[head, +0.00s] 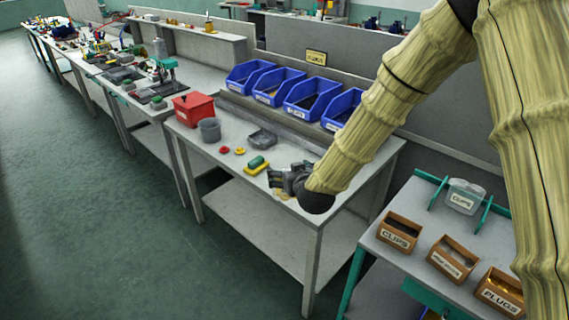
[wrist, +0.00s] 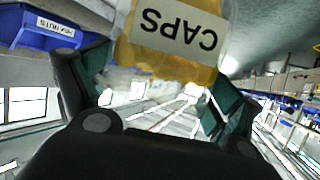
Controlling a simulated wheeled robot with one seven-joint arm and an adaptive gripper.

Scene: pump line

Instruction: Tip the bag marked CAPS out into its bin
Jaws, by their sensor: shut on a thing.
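The bag marked CAPS (wrist: 175,42) hangs between my fingers in the wrist view. It is yellow with a clear neck, and its white label reads upside down there. My gripper (wrist: 155,95) is shut on the bag's clear part. In the head view my gripper (head: 277,180) is low over the front right of the grey workbench; a little yellow shows just below it. Blue bins (head: 298,94) stand in a row at the bench's back, their labels too small to read here. My arm partly covers the rightmost bin.
A red box (head: 193,109), grey cup (head: 209,130), grey tray (head: 262,138) and a yellow-and-green item (head: 257,165) sit on the bench (head: 225,178). Small red and yellow pieces lie near the cup. A side table at right holds wooden boxes (head: 399,232) and a clear tub (head: 464,197).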

